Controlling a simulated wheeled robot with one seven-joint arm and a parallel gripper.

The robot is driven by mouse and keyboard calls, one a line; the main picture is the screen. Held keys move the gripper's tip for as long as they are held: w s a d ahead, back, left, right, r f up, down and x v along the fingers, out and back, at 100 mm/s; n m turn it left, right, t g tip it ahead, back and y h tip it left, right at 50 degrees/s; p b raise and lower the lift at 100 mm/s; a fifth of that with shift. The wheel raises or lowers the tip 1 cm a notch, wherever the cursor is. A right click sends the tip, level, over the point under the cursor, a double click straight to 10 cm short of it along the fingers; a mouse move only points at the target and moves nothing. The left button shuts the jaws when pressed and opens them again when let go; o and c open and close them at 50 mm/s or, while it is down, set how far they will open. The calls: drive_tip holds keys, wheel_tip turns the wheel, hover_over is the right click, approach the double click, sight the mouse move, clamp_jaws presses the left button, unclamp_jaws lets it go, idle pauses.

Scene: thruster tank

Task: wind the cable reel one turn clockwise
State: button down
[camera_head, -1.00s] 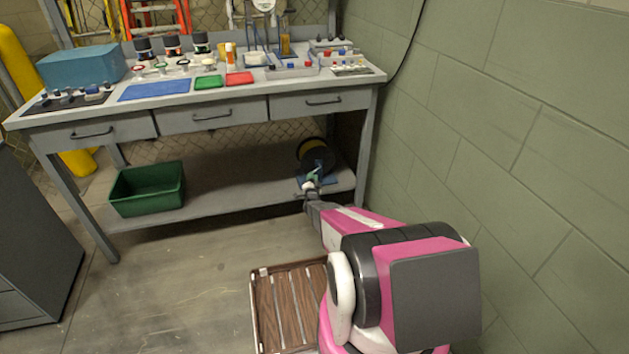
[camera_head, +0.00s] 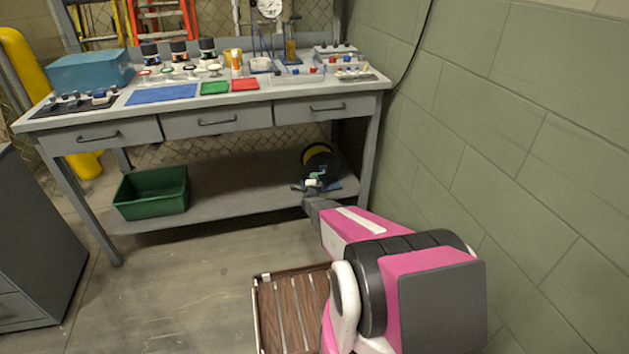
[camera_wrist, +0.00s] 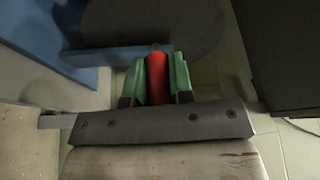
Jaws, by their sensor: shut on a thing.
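The cable reel (camera_head: 322,160), dark with a yellow inner part, stands on its blue base (camera_head: 334,186) at the right end of the bench's lower shelf. My gripper (camera_head: 313,182) is in front of the reel, low on its near side, and hides part of it. In the wrist view, the green fingers of my gripper (camera_wrist: 157,75) are shut on a red crank handle (camera_wrist: 156,78). The dark round side of the reel (camera_wrist: 150,22) and its blue stand (camera_wrist: 88,55) show beyond the fingers. Where the handle joins the crank is hidden.
The lower shelf (camera_head: 235,200) also holds a green bin (camera_head: 152,192) at the left, clear of my arm. The bench top with drawers (camera_head: 217,120) hangs above the reel. A bench leg (camera_head: 370,150) and the green block wall (camera_head: 500,140) are close on the right.

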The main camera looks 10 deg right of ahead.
idle(0.3)
drive_tip(key=c, duration=1)
unclamp_jaws()
drive_tip(key=shift+s, duration=0.1)
drive_tip(key=v, duration=1)
drive_tip(key=shift+s+a, duration=0.1)
drive_tip(key=shift+s, duration=0.2)
